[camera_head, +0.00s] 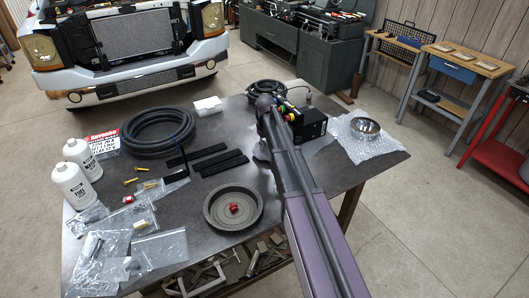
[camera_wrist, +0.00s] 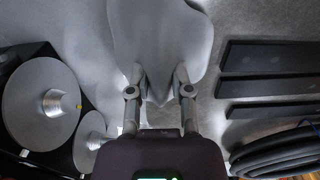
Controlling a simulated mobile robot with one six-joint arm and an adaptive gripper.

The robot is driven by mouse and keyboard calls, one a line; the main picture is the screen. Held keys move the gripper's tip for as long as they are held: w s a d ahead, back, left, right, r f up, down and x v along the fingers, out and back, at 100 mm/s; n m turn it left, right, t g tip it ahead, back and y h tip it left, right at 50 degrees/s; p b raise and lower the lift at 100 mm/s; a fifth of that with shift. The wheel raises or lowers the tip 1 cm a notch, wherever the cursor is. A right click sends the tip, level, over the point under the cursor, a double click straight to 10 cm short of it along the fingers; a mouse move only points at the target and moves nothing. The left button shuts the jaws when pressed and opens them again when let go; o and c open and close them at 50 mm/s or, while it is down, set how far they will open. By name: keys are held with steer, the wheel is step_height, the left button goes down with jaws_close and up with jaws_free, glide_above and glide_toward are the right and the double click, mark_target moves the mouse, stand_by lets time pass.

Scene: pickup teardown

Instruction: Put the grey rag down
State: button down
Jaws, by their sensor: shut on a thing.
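The grey rag (camera_wrist: 160,30) hangs between the two fingers of my gripper (camera_wrist: 160,88) in the wrist view, its lower end pinched to a point. My gripper is shut on it. In the head view my arm reaches over the dark workbench (camera_head: 285,185) and hides most of the gripper. A small part of the grey rag (camera_head: 261,150) shows just left of my arm, above the bench's middle. I cannot tell whether the rag touches the bench top.
Black strips (camera_head: 215,162), a hose coil (camera_head: 158,133) and a round pan (camera_head: 233,207) lie left of my arm. A black box (camera_head: 310,123) stands close on the right. Bubble wrap with a metal ring (camera_head: 365,128) lies farther right. Bare bench shows near the front right.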

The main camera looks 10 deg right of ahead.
mark_target(265, 142)
steer(key=shift+f+b, duration=0.6)
steer(key=shift+f, duration=0.3)
steer(key=shift+f, duration=0.15)
steer(key=c, duration=0.5)
jaws_free()
steer(key=shift+c, duration=0.2)
step_height(265, 142, up, 12)
steer(key=p, duration=1.2)
steer(key=shift+r, duration=0.2)
steer(key=shift+s, duration=0.15)
steer(key=s+m, duration=0.3)
steer(key=s, duration=2.5)
steer(key=shift+s+a+m, duration=0.15)
steer(key=shift+s+m, duration=0.15)
steer(key=shift+s, duration=0.1)
